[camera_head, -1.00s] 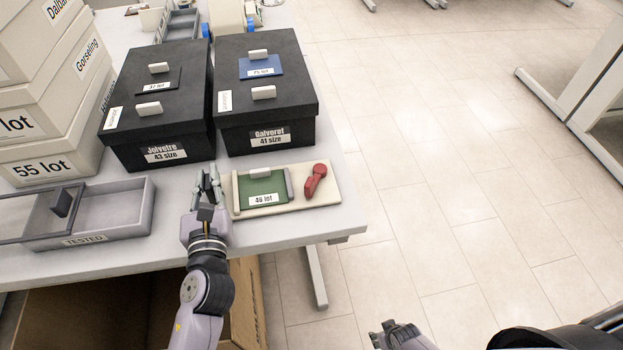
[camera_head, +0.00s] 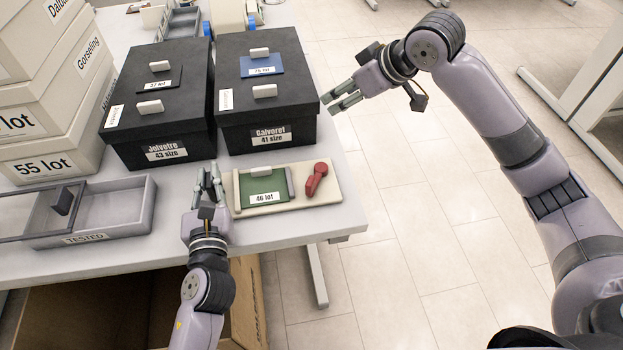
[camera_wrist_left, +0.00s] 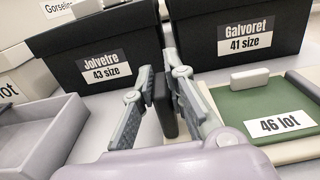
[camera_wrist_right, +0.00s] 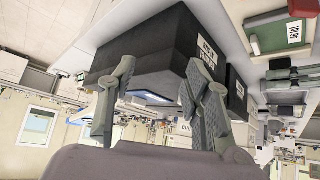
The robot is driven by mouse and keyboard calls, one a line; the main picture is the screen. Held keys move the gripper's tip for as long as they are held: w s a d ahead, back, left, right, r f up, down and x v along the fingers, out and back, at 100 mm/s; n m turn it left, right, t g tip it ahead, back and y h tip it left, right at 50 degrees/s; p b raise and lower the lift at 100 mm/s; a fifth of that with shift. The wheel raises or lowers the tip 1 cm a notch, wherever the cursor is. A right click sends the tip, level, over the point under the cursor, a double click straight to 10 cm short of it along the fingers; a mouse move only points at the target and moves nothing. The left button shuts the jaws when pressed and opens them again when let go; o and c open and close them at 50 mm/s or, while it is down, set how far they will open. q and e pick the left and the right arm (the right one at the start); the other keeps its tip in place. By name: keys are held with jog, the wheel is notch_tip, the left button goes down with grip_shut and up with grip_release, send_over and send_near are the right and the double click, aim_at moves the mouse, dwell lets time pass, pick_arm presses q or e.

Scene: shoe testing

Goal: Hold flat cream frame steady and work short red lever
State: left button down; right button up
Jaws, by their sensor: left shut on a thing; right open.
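The flat cream frame (camera_head: 330,194) lies on the table's front right part, with a green panel (camera_head: 263,186) labelled 46 lot. The short red lever (camera_head: 316,179) sits on its right part, slanted. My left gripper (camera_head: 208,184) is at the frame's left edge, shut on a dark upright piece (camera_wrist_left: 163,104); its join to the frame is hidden. My right gripper (camera_head: 345,101) is open and empty, in the air right of the Galvoret box, behind and above the lever. The frame also shows in the right wrist view (camera_wrist_right: 246,42).
Two black boxes, Jolvetre (camera_head: 158,100) and Galvoret (camera_head: 285,110), stand behind the frame. A grey TESTED tray (camera_head: 115,225) lies left of my left gripper. Cream boxes (camera_head: 40,150) are stacked at far left. The table's right edge is close to the frame.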

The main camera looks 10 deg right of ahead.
aim_at(312, 181)
jog(key=s+a+n+g+h, duration=0.1)
jog(key=s+a+n+g, duration=0.35)
jog(key=s, duration=0.95)
jog(key=shift+m, duration=0.25)
jog(key=x, duration=1.2)
jog(key=shift+a, duration=0.25)
grip_shut()
